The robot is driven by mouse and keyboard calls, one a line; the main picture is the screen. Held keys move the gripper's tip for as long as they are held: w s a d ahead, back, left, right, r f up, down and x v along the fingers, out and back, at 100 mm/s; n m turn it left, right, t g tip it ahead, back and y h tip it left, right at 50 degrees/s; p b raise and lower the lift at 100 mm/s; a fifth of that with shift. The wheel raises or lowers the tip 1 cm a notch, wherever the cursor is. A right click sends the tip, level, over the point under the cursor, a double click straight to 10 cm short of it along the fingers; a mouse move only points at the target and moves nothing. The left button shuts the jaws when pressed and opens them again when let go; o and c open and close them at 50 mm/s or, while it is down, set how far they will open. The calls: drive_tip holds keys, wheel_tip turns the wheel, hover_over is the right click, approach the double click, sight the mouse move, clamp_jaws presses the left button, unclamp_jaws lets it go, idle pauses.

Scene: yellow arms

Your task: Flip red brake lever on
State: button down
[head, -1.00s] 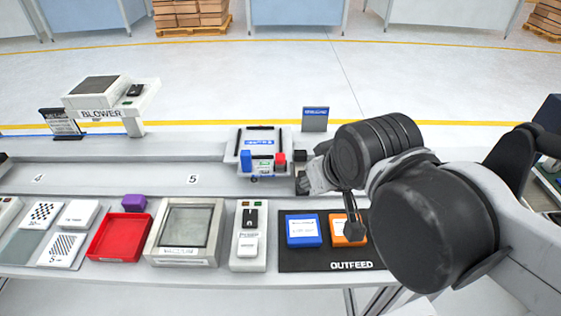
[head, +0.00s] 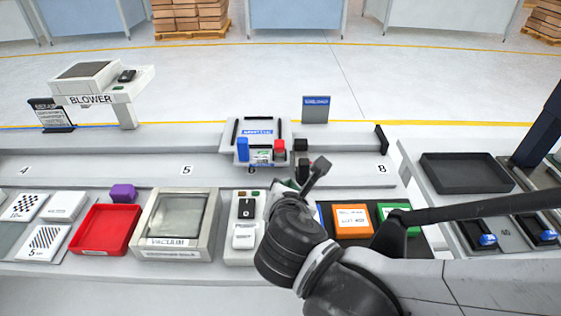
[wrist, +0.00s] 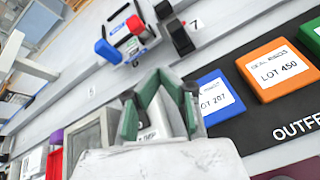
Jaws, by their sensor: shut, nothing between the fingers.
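The red brake lever (head: 279,146) stands up from the near right side of a grey cart (head: 240,131) on the rail. A blue lever (head: 243,148) stands to its left. In the wrist view the red lever (wrist: 135,25) and blue lever (wrist: 107,50) show at the top, beyond my gripper, with a clear gap between. My gripper (wrist: 156,76) is shut and empty, its dark green fingers closed together. In the head view my gripper (head: 292,186) is below and right of the cart, partly hidden by my wrist.
A dark stop block (head: 301,146) sits just right of the cart on the rail. In front lie a red tray (head: 106,228), a vacuum box (head: 178,221), a switch panel (head: 243,238) and an orange lot block (head: 352,221).

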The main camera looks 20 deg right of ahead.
drive_tip(key=n, duration=0.1)
drive_tip(key=a+n+t, duration=0.1)
drive_tip(key=n, duration=0.2)
drive_tip(key=shift+a+f+n+t+b, duration=0.1)
drive_tip(key=shift+a+n+t+b, duration=0.2)
drive_tip(key=shift+n+b, duration=0.1)
drive_tip(key=shift+w, duration=0.1)
drive_tip(key=b, duration=0.3)
approach(279, 150)
drive_tip(key=w+d+f, duration=0.2)
drive_tip(key=w+f, duration=0.1)
drive_tip(key=w, duration=0.1)
drive_tip(key=shift+w+d+r, duration=0.1)
drive_tip(key=shift+w+r, duration=0.1)
drive_tip(key=shift+w, duration=0.75)
drive_tip(key=shift+r, duration=0.1)
